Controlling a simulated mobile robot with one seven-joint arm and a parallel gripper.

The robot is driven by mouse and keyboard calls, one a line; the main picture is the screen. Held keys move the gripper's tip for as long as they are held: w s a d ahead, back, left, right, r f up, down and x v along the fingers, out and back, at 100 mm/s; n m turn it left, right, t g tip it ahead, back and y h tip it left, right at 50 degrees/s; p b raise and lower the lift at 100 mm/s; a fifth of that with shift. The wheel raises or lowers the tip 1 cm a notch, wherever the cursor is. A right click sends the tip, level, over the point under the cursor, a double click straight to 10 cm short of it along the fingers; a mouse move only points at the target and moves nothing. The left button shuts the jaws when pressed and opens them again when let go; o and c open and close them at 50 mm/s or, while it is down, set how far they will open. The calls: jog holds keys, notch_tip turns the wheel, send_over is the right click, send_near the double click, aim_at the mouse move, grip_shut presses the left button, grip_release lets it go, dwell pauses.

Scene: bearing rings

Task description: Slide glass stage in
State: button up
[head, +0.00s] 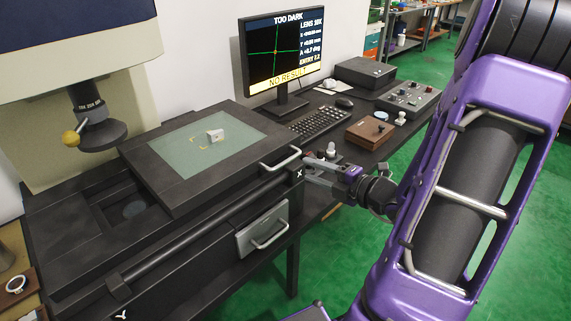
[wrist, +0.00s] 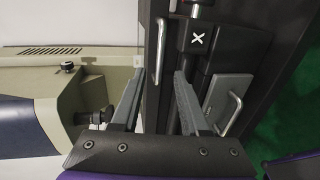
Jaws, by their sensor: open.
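The glass stage (head: 165,185) is a dark frame around a pale green glass plate (head: 180,153). It sits off to the right of the optical head, leaving a recess (head: 115,205) with a round pale disc uncovered at left. My gripper (head: 308,171) is open beside the stage's right end, near the X mark. In the wrist view its fingers (wrist: 161,75) are spread, with the handle seen between them; contact is not visible.
The optical head (head: 100,130) hangs over the left. A grey panel with a second handle (head: 265,232) is on the front below the stage. A monitor (head: 280,55) reads "TOO DARK" and "NO RESULT". A keyboard (head: 318,121) and control boxes fill the bench behind.

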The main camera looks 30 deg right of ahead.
aim_at(288, 162)
jog(key=b+x, duration=0.1)
jog(key=x, duration=0.8)
jog(key=shift+w+b, duration=0.2)
jog(key=shift+b, duration=0.1)
grip_shut()
dwell(0.9)
